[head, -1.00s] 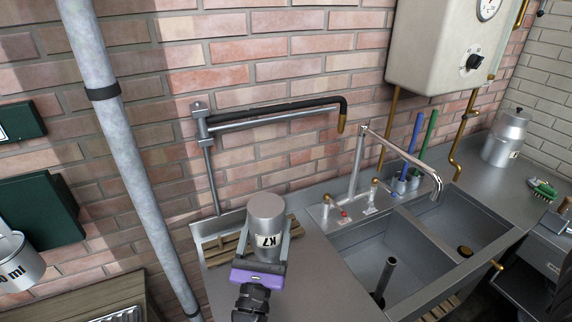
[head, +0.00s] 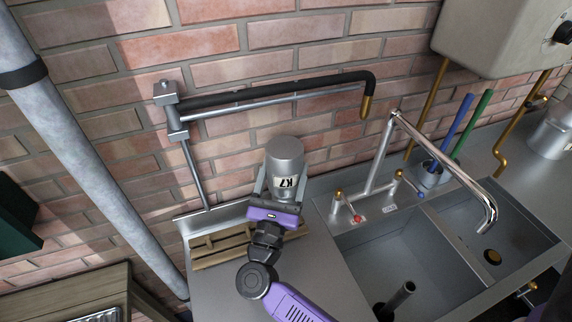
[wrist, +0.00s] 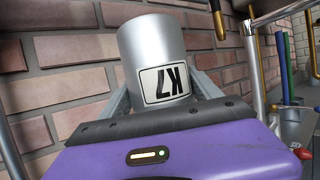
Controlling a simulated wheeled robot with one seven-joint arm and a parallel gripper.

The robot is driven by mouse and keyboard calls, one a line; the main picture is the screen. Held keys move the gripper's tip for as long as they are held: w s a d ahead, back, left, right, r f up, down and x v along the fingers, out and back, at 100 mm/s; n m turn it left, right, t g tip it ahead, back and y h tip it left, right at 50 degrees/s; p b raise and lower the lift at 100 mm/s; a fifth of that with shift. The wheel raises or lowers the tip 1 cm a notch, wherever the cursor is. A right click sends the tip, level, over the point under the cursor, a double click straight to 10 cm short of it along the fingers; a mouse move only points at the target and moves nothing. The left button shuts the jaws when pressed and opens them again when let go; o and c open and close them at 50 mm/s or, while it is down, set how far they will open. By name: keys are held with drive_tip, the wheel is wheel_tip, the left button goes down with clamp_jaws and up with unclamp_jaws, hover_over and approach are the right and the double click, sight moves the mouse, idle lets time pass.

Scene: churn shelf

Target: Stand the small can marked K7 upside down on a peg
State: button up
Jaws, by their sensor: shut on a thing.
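The small metal can marked K7 (head: 285,157) is held in the air in front of the brick wall, a flat closed end on top. Its K7 label reads upside down in the wrist view (wrist: 165,85). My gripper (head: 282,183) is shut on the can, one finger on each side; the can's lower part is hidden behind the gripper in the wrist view. A slatted wooden rack (head: 213,253) lies on the steel counter, below and left of the can. Short wooden pieces stick up from it, but I cannot tell clearly which are pegs.
A black-sleeved swing pipe (head: 275,92) juts from the wall above the can. A sink (head: 385,258) with a tall bent tap (head: 440,150) is to the right. A grey pipe (head: 85,140) runs down at the left. The counter (head: 215,290) in front of the rack is bare.

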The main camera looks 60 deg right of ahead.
sight(284, 147)
drive_tip(key=shift+f+b, duration=0.65)
drive_tip(key=shift+f, duration=1.1)
wheel_tip(284, 147, down, 6)
drive_tip(key=b, duration=0.8)
drive_tip(key=shift+f, duration=0.2)
drive_tip(key=shift+f+b, duration=0.3)
drive_tip(key=shift+b, duration=0.2)
drive_tip(key=o, duration=1.6)
drive_tip(key=shift+o, duration=0.2)
wheel_tip(284, 147, up, 20)
